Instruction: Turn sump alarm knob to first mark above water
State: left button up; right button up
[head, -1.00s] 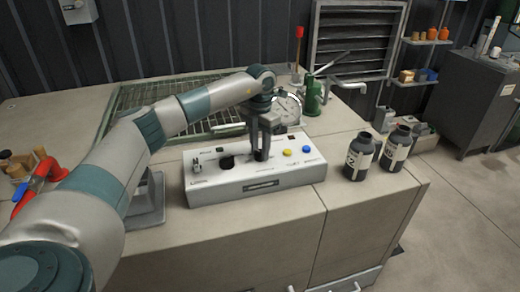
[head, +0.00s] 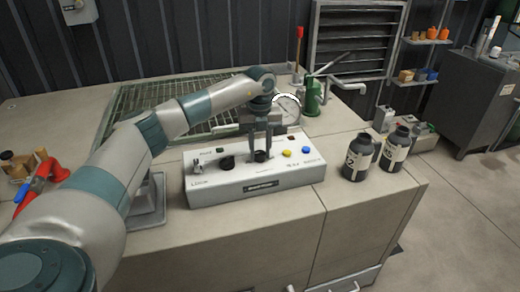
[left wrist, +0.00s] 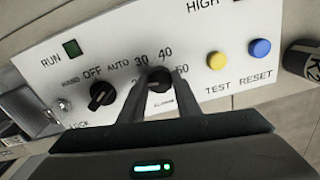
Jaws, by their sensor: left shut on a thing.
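The white control panel (head: 230,183) sits on the bench. Its black sump alarm knob (left wrist: 159,76), also in the head view (head: 261,156), has the marks 30, 40 and 50 around it. My left gripper (head: 260,150) points down at the panel, with one finger on each side of this knob, shut on it. The fingers also show in the left wrist view (left wrist: 157,88). Which mark the knob points to I cannot tell. A round dial gauge (head: 288,109) stands behind the panel; its reading is too small to tell. My right gripper is not in view.
A black HAND-OFF-AUTO knob (left wrist: 102,95) is left of the held knob. Yellow TEST (left wrist: 216,61) and blue RESET (left wrist: 259,48) buttons are to the right. Dark bottles (head: 358,158) stand right of the panel. A green pump (head: 314,96) and a grating (head: 150,98) lie behind.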

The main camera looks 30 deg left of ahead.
pick_arm(q)
jog(key=shift+r+n, duration=0.1)
jog(key=shift+n, duration=0.9)
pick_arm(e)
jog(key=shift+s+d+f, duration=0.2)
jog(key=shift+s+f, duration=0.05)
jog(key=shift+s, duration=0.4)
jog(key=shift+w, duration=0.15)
pick_arm(q)
jog(key=o, duration=1)
jog(key=shift+o, duration=0.2)
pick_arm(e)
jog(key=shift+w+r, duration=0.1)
pick_arm(q)
jog(key=shift+r, duration=0.1)
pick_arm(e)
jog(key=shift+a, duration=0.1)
pick_arm(q)
jog(key=shift+r, duration=0.2)
notch_tip(320, 180, up, 8)
jog(key=b, duration=0.2)
notch_tip(320, 180, up, 9)
send_over(260, 153)
jog(key=shift+f+b, duration=0.15)
jog(key=shift+b, duration=0.2)
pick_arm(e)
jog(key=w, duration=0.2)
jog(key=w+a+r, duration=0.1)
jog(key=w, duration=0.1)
